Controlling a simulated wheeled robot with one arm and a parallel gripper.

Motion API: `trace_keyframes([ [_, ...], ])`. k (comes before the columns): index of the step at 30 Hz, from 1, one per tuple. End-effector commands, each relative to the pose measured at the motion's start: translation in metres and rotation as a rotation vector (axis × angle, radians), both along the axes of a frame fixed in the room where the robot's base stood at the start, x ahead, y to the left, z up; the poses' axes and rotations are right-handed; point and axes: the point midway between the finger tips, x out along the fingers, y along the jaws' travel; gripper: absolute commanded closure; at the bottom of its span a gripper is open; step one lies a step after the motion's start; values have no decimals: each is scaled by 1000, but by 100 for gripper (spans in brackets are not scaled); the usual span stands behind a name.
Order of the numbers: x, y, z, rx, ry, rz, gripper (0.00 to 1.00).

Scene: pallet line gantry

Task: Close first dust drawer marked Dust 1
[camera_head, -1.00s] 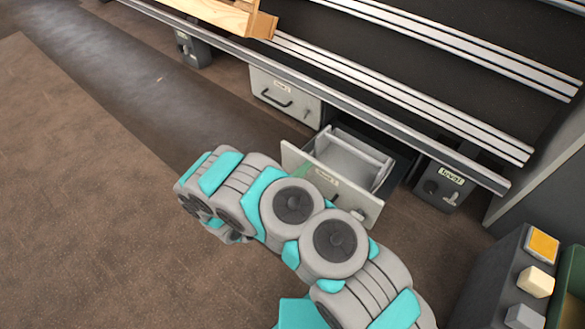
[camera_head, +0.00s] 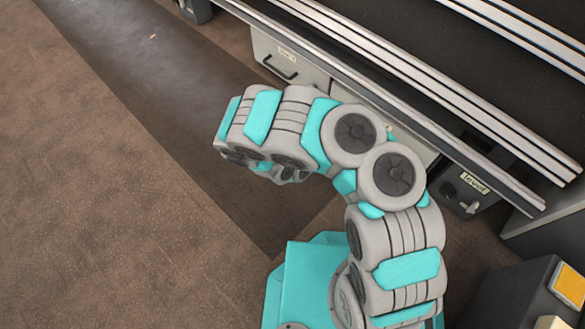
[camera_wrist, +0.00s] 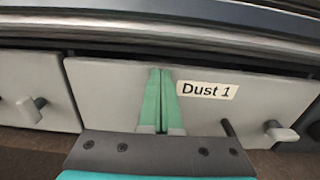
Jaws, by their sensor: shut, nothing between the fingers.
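The Dust 1 drawer has a pale grey front (camera_wrist: 110,90) with a white label reading "Dust 1" (camera_wrist: 207,90) in the wrist view. Its front looks about level with the drawer front to its left, and a thin dark gap runs along its top. My gripper (camera_wrist: 162,72) is shut and empty, its green fingers together against or just before the drawer front, left of the label. I cannot tell for sure whether they touch. In the head view my arm hides most of this drawer; a strip of its front (camera_head: 419,148) shows behind the arm.
Another pale drawer (camera_head: 285,62) with a dark handle is to the left under the rail (camera_head: 400,115). A dark box marked "level" (camera_head: 463,190) stands to the right. The floor at left is clear.

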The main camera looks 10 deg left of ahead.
Motion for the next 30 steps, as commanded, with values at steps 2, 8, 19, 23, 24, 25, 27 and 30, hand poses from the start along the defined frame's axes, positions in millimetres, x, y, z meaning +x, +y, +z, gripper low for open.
trace_keyframes([
  [2,5,-4,-1,1,-3,-1,100],
  [8,11,-9,0,0,-3,0,100],
  [19,14,-10,2,-2,-4,2,100],
  [23,14,-10,3,-1,-5,1,100],
  [24,14,-10,3,-1,-5,1,100],
  [25,13,-9,3,-1,-6,1,100],
  [27,11,-6,4,0,-5,2,100],
  [30,5,0,4,2,-3,1,100],
])
